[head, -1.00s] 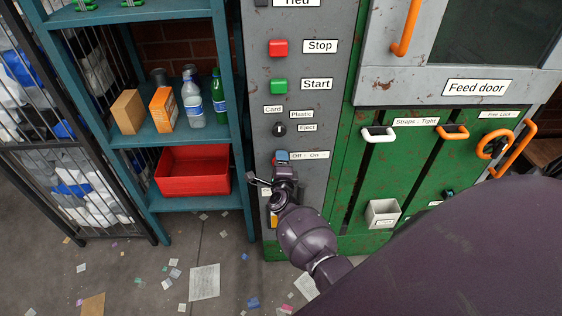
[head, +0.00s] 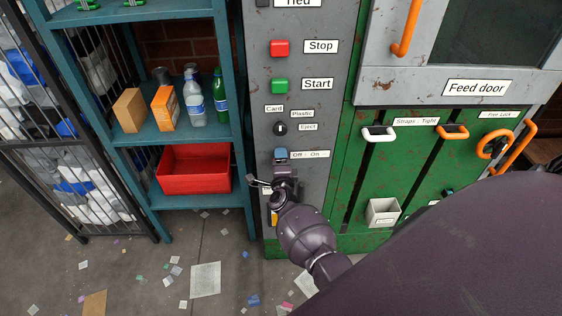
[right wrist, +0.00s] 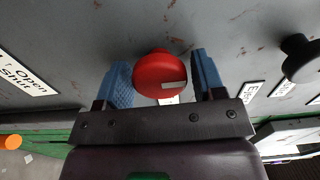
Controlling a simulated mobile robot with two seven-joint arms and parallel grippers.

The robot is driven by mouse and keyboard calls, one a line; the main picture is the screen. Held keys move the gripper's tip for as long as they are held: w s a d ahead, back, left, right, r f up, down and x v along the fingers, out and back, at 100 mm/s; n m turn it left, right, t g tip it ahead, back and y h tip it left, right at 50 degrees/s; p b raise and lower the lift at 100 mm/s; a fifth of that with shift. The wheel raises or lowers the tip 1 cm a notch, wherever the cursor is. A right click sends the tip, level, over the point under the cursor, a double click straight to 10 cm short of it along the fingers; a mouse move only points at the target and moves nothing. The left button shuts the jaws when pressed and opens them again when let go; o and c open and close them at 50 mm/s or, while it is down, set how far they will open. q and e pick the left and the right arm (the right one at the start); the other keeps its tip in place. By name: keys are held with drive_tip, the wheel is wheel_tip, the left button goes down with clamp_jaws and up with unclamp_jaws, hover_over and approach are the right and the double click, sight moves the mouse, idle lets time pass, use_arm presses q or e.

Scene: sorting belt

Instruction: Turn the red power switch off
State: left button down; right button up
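The red power switch (right wrist: 161,75) is a round red knob with a pale mark, seen in the right wrist view on the grey panel. The mark points to the right in that view. My right gripper (right wrist: 163,78) is open, with one blue finger on each side of the knob; I cannot tell whether either finger touches it. In the head view my right gripper (head: 281,157) is up at the panel beside the "Off - On" label (head: 309,154) and hides the switch. My left gripper is not in view.
The red Stop button (head: 280,48), green Start button (head: 280,85) and black selector knob (head: 280,128) are above on the panel. The black knob also shows in the right wrist view (right wrist: 300,58). A teal shelf (head: 182,141) with a red bin (head: 193,182) stands to the left.

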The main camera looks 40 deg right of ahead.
drive_tip(key=shift+o, duration=0.8)
drive_tip(key=p+v, duration=0.3)
drive_tip(key=v, duration=0.7)
drive_tip(key=shift+s+a, duration=0.3)
